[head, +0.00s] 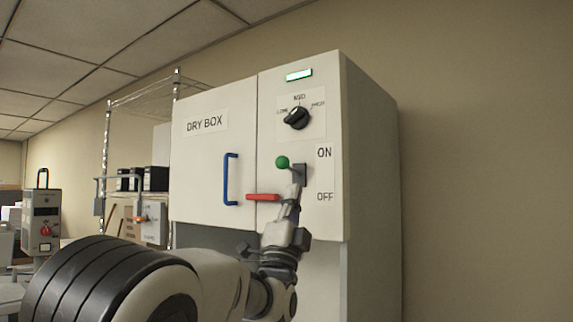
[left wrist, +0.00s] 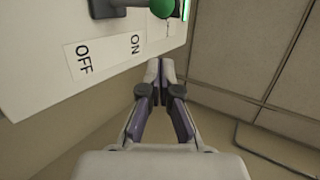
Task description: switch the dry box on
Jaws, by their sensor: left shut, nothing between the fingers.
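The dry box (head: 215,185) is a pale cabinet with a "DRY BOX" label. Its lever switch has a green ball knob (head: 282,162), which stands up at the height of the ON label (head: 324,153). The OFF label (head: 325,196) is below. The indicator (head: 299,75) at the top glows green. My left gripper (head: 298,178) is shut and empty, in front of the lever's mount and partly hiding it. In the left wrist view the ball (left wrist: 162,8) is at the top edge, apart from the fingertips (left wrist: 160,68). My right gripper is not in view.
A black rotary knob (head: 297,118) sits above the lever. A red latch bar (head: 263,197) and a blue door handle (head: 231,180) are to the left. A wire shelf (head: 107,150) with dark boxes stands further left. The wall at right is clear.

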